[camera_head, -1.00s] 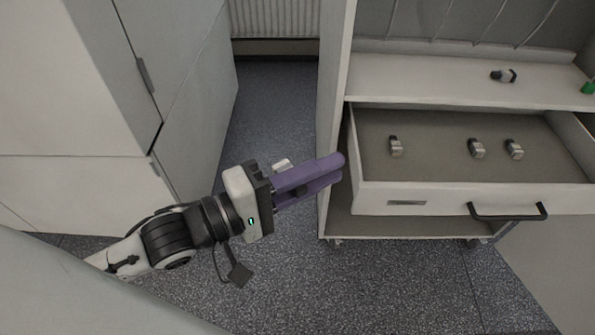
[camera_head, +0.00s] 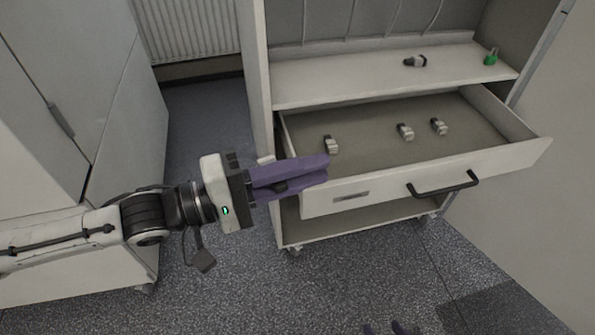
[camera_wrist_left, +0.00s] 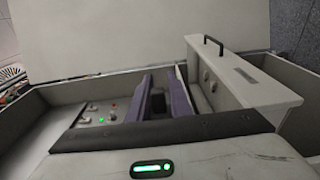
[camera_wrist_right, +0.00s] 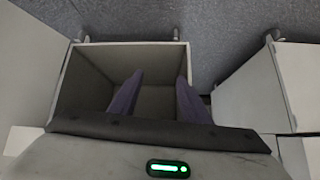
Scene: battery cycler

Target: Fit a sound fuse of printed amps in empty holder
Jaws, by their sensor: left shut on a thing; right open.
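My left gripper (camera_head: 328,170) is at the left end of the open drawer's front in the head view. Its purple fingers are shut on a small dark thing (camera_wrist_left: 157,103), mostly hidden between them; I cannot tell its kind or print. Three small fuse-like pieces with pale bodies lie apart in the drawer: a left one (camera_head: 331,145), a middle one (camera_head: 405,131) and a right one (camera_head: 438,126). Their amps are too small to read. My right gripper (camera_wrist_right: 158,78) is open and empty; its tips also show at the head view's bottom edge (camera_head: 390,328). No empty holder is clearly recognisable.
The drawer (camera_head: 400,184) has a black handle (camera_head: 443,186). The shelf (camera_head: 360,80) above bears a black-and-white piece (camera_head: 415,61) and a green piece (camera_head: 491,56). The left wrist view shows red and green lights (camera_wrist_left: 101,120) on a panel. Floor (camera_head: 340,280) is free before the cabinet.

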